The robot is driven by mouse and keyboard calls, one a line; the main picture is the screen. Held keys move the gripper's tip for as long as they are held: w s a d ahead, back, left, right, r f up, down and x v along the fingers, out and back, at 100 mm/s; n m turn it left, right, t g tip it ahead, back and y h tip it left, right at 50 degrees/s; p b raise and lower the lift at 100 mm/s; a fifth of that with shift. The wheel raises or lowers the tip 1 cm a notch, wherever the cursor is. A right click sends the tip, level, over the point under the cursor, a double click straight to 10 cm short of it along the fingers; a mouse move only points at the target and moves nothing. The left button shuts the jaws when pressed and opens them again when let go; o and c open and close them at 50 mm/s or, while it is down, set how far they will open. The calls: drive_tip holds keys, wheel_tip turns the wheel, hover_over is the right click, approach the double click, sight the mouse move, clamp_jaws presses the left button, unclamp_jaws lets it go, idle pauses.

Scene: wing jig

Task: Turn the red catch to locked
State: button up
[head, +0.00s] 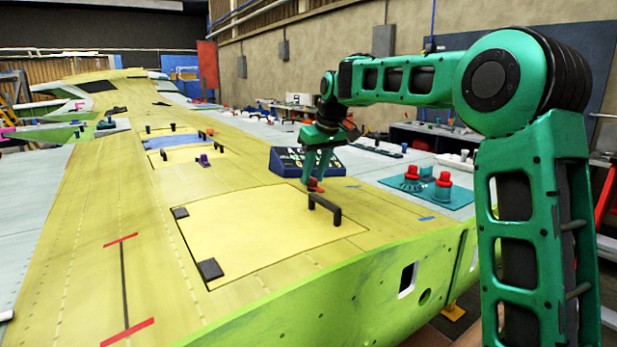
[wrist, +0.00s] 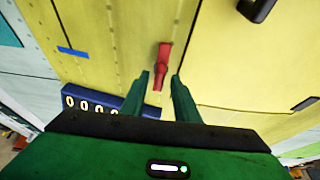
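The red catch (wrist: 163,62) is a small red lever on the yellow wing skin, beside the edge of a yellow panel (wrist: 240,60). In the wrist view it lies between and just beyond my gripper's fingertips (wrist: 161,78), with a gap on each side. In the head view the red catch (head: 316,186) is low at the tips of my gripper (head: 317,176), which points down. My gripper is open and holds nothing. The panel has a black handle (head: 325,208) near the catch. I cannot tell the catch's locked or unlocked marking.
A dark blue box with white digits (head: 285,162) stands close behind my gripper. A teal board with red knobs (head: 442,184) lies to the right. Black blocks (head: 210,269) sit at the panel's left edge. The wing surface at left is mostly clear.

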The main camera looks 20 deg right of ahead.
clamp_jaws()
drive_tip(key=shift+a, duration=0.5)
drive_tip(key=shift+d, duration=0.3)
drive_tip(key=m, duration=0.1)
drive_tip(key=m+h, duration=0.1)
drive_tip(key=m, duration=0.2)
drive_tip(key=shift+a+m+h, duration=0.3)
drive_tip(key=shift+m+h, duration=0.1)
drive_tip(key=m+h, duration=0.1)
drive_tip(key=m, duration=0.3)
drive_tip(key=shift+a+m+h, duration=0.15)
drive_tip(key=shift+m+h, duration=0.15)
drive_tip(key=shift+h, duration=0.1)
drive_tip(key=m, duration=0.1)
drive_tip(key=m+g+h, duration=0.1)
drive_tip(key=m, duration=0.2)
drive_tip(key=shift+w+m, duration=0.25)
drive_tip(key=shift+m, duration=0.05)
drive_tip(key=shift+w+m+g+h, duration=0.1)
drive_tip(key=shift+m+g+h, duration=0.6)
drive_tip(key=shift+m, duration=1.2)
drive_tip(key=shift+g, duration=0.3)
